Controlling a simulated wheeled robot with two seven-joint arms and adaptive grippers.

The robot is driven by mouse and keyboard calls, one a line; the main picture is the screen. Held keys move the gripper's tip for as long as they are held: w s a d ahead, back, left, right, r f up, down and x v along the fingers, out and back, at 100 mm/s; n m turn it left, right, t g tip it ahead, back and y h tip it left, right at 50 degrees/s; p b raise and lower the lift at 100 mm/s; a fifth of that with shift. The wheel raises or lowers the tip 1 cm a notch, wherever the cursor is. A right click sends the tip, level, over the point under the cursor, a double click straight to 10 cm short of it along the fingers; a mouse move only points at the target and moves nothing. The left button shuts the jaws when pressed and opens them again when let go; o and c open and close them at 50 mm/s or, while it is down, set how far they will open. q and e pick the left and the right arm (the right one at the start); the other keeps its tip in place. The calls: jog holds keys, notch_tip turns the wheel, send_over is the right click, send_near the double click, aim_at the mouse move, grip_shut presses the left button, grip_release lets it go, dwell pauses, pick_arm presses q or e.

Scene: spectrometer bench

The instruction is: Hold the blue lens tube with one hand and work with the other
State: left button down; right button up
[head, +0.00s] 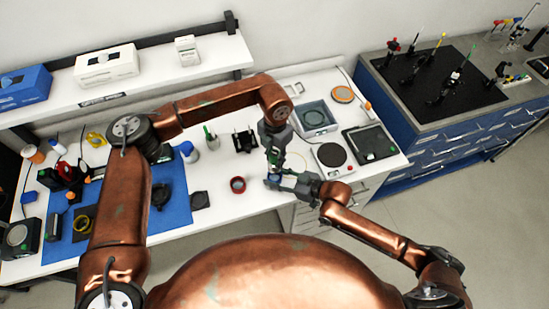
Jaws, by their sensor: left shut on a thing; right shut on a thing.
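The blue lens tube (274,177) shows as a small blue patch near the front edge of the white bench, between my two grippers. My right gripper (279,180) reaches in from the right and is shut on the tube. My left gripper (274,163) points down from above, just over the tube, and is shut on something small. Its fingers hide what that is, and I cannot tell whether it is part of the tube. The two grippers are very close together.
A dark red ring-shaped part (237,184) lies left of the grippers. A round-plate instrument (331,156) and a grey tray (314,118) stand to the right and behind. A blue mat (178,207) with several parts covers the left. A white shelf (150,85) runs along the back.

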aim_at(275, 166)
pick_arm(q)
jog(key=shift+f, duration=0.1)
dwell(0.5)
jog(key=shift+f, duration=2.25)
jog(key=shift+f, duration=0.45)
jog(key=shift+f, duration=0.3)
